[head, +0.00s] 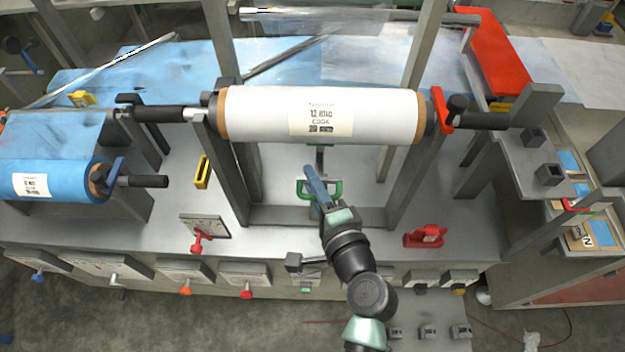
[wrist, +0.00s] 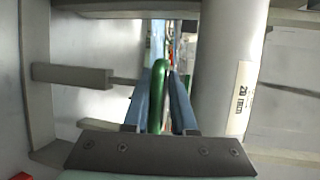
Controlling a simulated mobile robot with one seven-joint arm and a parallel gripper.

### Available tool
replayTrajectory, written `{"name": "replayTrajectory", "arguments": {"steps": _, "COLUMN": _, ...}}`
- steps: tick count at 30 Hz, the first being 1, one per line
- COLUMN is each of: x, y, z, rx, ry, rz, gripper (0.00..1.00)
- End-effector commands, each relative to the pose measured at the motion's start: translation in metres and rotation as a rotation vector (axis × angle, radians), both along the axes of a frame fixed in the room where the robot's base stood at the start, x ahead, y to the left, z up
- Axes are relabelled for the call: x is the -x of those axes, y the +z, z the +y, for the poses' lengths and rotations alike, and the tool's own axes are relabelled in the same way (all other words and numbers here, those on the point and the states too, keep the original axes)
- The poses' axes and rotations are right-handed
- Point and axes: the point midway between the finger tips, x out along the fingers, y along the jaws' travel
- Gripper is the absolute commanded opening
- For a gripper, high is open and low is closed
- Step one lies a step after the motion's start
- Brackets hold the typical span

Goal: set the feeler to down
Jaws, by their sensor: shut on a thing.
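A green loop handle (head: 337,189) sits below the middle of the white film roll (head: 375,108), at the end of a short grey stem; it looks like the feeler's handle. My gripper (head: 312,178) reaches in from the front with its blue fingers at the left part of this handle. In the wrist view the green handle (wrist: 158,82) passes between the two blue fingers of my gripper (wrist: 162,100), which are shut on it. The white roll (wrist: 222,75) stands close to the right of the fingers there. No up or down marking can be read.
Grey frame posts (head: 413,180) stand either side of my gripper, with the roll overhead. A red clamp (head: 425,236) lies on the bench at right, and a plate with a red lever (head: 200,238) is at left. A blue roll (head: 55,181) is far left.

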Motion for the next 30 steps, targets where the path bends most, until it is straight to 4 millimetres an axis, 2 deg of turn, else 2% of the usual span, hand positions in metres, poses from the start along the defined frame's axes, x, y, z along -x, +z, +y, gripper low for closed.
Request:
{"name": "replayTrajectory", "arguments": {"steps": 12, "x": 0.001, "y": -0.002, "z": -0.002, "rx": -0.001, "ry": -0.003, "rz": 0.005, "gripper": 0.0}}
{"name": "replayTrajectory", "arguments": {"steps": 16, "x": 0.001, "y": -0.009, "z": -0.002, "rx": -0.001, "ry": -0.003, "rz": 0.005, "gripper": 0.0}}
{"name": "replayTrajectory", "arguments": {"steps": 20, "x": 0.001, "y": -0.026, "z": -0.002, "rx": 0.0, "ry": -0.004, "rz": 0.006, "gripper": 0.0}}
{"name": "replayTrajectory", "arguments": {"steps": 30, "x": 0.001, "y": -0.085, "z": -0.002, "rx": 0.0, "ry": -0.005, "rz": 0.007, "gripper": 0.0}}
